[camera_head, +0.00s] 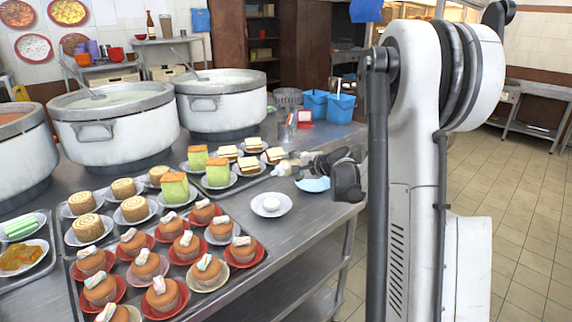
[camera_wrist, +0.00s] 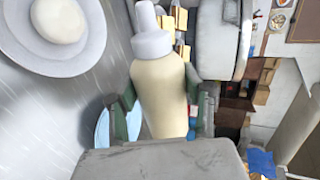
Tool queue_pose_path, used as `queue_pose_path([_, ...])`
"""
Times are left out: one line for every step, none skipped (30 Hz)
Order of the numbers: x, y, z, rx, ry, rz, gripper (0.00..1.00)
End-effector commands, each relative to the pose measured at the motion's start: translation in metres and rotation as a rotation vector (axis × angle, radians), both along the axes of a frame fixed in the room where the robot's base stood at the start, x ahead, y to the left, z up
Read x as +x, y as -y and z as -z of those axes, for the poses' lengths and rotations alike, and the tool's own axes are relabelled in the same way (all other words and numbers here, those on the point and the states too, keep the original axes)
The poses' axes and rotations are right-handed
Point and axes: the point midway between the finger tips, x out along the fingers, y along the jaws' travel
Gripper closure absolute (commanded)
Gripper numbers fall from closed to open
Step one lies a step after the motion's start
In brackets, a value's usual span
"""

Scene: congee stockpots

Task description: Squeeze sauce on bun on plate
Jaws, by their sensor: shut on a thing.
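A round white bun (camera_head: 271,203) sits on a white plate (camera_head: 284,211) near the counter's right edge. In the wrist view the bun (camera_wrist: 58,18) and its plate (camera_wrist: 62,60) are at upper left. My gripper (camera_wrist: 166,112) is shut on a cream sauce bottle (camera_wrist: 158,82) with a white cap and nozzle, one finger on each side. In the head view my gripper (camera_head: 309,160) is behind and right of the bun's plate, with the bottle (camera_head: 282,168) tilted well over and its nozzle toward the left. The bottle is apart from the bun. No sauce shows on the bun.
A light blue dish (camera_head: 313,184) lies beneath my gripper. Trays of cupcakes (camera_head: 187,245) and cakes on plates (camera_head: 174,187) fill the counter to the left. Large stockpots (camera_head: 114,125) stand behind. Blue buckets (camera_head: 341,108) are at the far end.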

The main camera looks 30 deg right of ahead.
Motion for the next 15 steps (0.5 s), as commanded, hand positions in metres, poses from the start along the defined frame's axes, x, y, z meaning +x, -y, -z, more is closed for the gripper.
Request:
queue_pose_path([-0.001,-0.006,-0.004,-0.072,0.013,-0.004,0.71])
queue_pose_path([-0.001,-0.007,-0.004,-0.121,0.023,-0.003,0.71])
queue_pose_path([-0.002,-0.009,-0.005,-0.184,0.034,-0.003,0.71])
queue_pose_path([-0.001,-0.010,-0.005,-0.233,0.043,-0.004,0.71])
queue_pose_path([-0.002,-0.011,-0.005,-0.280,0.052,-0.002,0.71])
queue_pose_path([-0.002,-0.012,-0.005,-0.344,0.063,-0.003,0.71])
queue_pose_path([-0.002,-0.013,-0.005,-0.391,0.072,-0.003,0.71])
queue_pose_path([-0.002,-0.014,-0.005,-0.437,0.080,-0.004,0.71])
queue_pose_path([-0.002,-0.015,-0.005,-0.496,0.090,-0.003,0.71])
queue_pose_path([-0.003,-0.015,-0.006,-0.541,0.098,-0.002,0.71])
queue_pose_path([-0.003,-0.019,-0.004,-0.587,0.108,-0.003,0.71])
queue_pose_path([-0.004,-0.024,-0.002,-0.650,0.120,-0.003,0.71])
queue_pose_path([-0.005,-0.026,-0.001,-0.696,0.128,-0.004,0.71])
queue_pose_path([-0.005,-0.029,-0.001,-0.740,0.136,-0.004,0.71])
queue_pose_path([-0.006,-0.032,-0.001,-0.798,0.146,-0.004,0.71])
